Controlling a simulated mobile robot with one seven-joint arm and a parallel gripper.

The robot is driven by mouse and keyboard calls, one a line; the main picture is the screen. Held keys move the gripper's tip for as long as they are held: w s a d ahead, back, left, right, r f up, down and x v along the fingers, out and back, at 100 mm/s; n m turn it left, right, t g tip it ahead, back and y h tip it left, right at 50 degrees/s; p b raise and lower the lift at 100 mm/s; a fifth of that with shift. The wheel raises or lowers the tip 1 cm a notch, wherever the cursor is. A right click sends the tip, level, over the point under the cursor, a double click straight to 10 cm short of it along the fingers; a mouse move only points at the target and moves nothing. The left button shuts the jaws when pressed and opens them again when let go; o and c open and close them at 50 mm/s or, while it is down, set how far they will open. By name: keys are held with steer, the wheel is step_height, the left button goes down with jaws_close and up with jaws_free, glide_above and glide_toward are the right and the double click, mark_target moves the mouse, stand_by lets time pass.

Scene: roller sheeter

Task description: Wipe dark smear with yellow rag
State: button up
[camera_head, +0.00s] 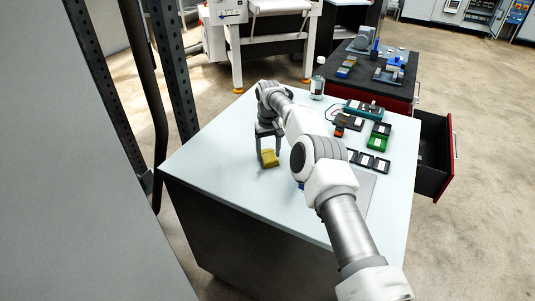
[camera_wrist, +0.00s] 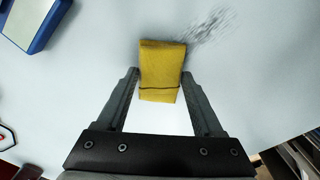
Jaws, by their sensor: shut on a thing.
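The yellow rag (camera_wrist: 161,68) is a folded pad between the fingers of my gripper (camera_wrist: 163,82) in the wrist view. My gripper is shut on the rag. The dark smear (camera_wrist: 208,27) is a grey, streaky patch on the pale tabletop, just beyond the rag and to its upper right. In the head view, the rag (camera_head: 269,158) is low at the tabletop, below my gripper (camera_head: 268,150). I cannot tell whether it touches the surface. The smear is not discernible in the head view.
The pale table (camera_head: 215,160) is clear at left. Several dark and green trays (camera_head: 377,142) and a clear jar (camera_head: 317,88) stand on its right and back. A blue-edged object (camera_wrist: 38,20) shows in the wrist view. An open drawer (camera_head: 434,155) juts out at right.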

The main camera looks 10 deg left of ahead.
mark_target(252, 191)
steer(key=shift+s+a+b, duration=0.2)
steer(key=shift+s+a, duration=0.1)
steer(key=shift+s, duration=0.95)
steer(key=shift+s+a+b, duration=0.25)
steer(key=shift+s, duration=0.95)
steer(key=shift+s+a+b, duration=0.2)
steer(key=shift+s+a, duration=0.1)
steer(key=shift+s, duration=0.95)
steer(key=shift+s+a+f+b, duration=0.1)
steer(key=shift+s+a+b, duration=0.15)
steer(key=shift+s, duration=0.7)
steer(key=shift+s+a+b, duration=0.1)
steer(key=shift+s+b, duration=0.15)
steer(key=shift+s, duration=0.65)
steer(key=shift+s+a+b, duration=0.2)
steer(key=shift+s, duration=0.7)
steer(key=shift+s+a+b, duration=0.15)
steer(key=shift+s+a, duration=0.05)
steer(key=shift+s, duration=0.65)
steer(key=shift+r+p, duration=1.85)
steer(key=shift+r, duration=1.3)
step_height(252, 191, up, 3)
steer(key=shift+p, duration=0.95)
